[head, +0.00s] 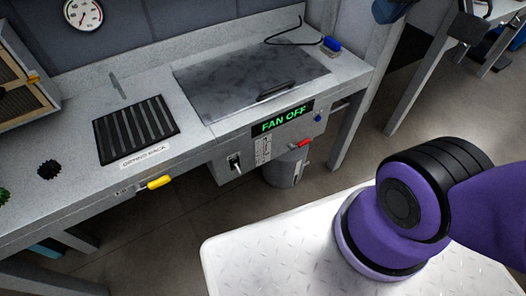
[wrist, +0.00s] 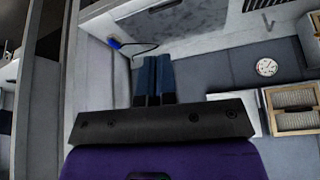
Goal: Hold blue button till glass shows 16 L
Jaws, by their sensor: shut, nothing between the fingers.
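A small blue knob or button (head: 317,118) sits on the front face of the bench, right of a green "FAN OFF" display (head: 282,117). A narrow white marked strip (head: 263,149) is below the display; I cannot tell whether it is the glass, and no litre reading is legible. My gripper (wrist: 153,60) shows in the wrist view with its dark blue fingers together and empty. It is apart from the button, which I cannot make out in the wrist view. The head view shows my purple arm but not the fingers.
A red handle (head: 304,143), a switch (head: 235,163) and a yellow handle (head: 160,182) stick out of the bench front. A grey cylinder (head: 286,169) stands below.

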